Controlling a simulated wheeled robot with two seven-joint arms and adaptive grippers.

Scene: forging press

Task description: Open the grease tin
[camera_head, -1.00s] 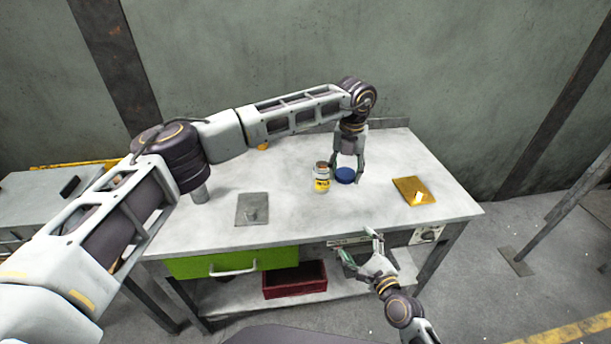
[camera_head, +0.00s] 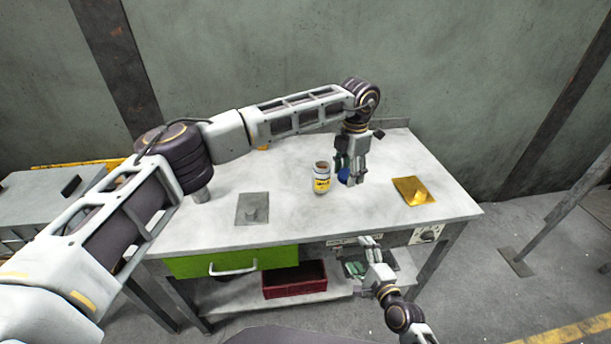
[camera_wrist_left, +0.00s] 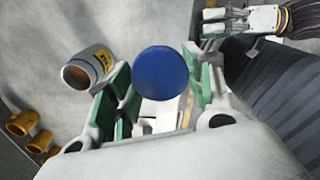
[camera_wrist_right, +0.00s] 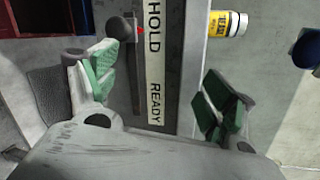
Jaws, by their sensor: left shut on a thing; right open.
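The grease tin (camera_head: 321,178) is a small jar with a yellow label, upright on the table with its brown top uncovered. It also shows in the left wrist view (camera_wrist_left: 90,68) and the right wrist view (camera_wrist_right: 228,23). My left gripper (camera_head: 346,178) is shut on the round blue lid (camera_head: 343,175), just right of the tin and apart from it. The lid shows between the fingers in the left wrist view (camera_wrist_left: 161,75). My right gripper (camera_wrist_right: 160,88) is open and empty in front of the table's front edge, below the tabletop.
A green drawer (camera_head: 235,261) and a red bin (camera_head: 294,279) are below. A HOLD/READY panel (camera_wrist_right: 154,60) is near my right gripper.

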